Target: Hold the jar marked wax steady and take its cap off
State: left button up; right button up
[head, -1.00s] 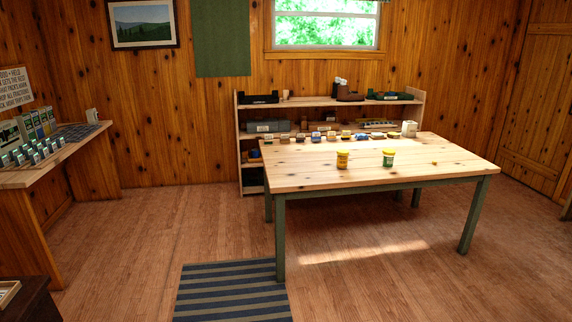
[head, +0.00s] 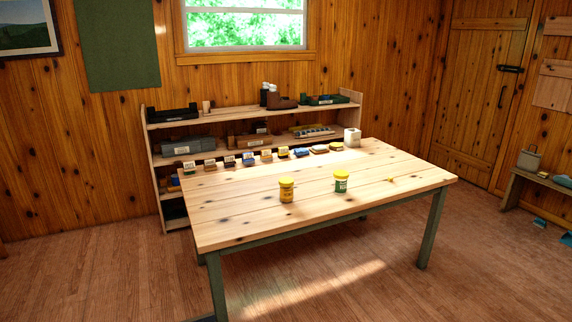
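Two small capped jars stand upright on the wooden table (head: 240,222). The right one is a green jar (head: 341,183) with a pale label and a yellow cap (head: 341,174). The lettering on both is too small to read, so I cannot tell which is marked wax. A small yellow item (head: 391,179) lies to the right of the green jar. Neither of my grippers is in view.
Several small boxes and items line the table's back edge, ending at a white roll (head: 352,137). A shelf unit (head: 158,180) with bins stands behind the table. A bench (head: 540,180) is at the right wall. The floor (head: 110,280) to the front left is clear.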

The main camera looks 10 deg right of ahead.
aim_at(340, 186)
jog(key=i+l+z, duration=0.1)
jog(key=i+z, duration=0.7)
jog(key=i, duration=0.2)
jog(key=i+l+u, duration=0.1)
jog(key=i, duration=0.3)
jog(key=i+l+u, duration=0.1)
jog(key=i+l, duration=0.15)
jog(key=i, duration=0.15)
jog(key=i+l+u, duration=0.6)
jog(key=l, duration=0.4)
jog(key=i+j, duration=0.05)
jog(key=i, duration=0.05)
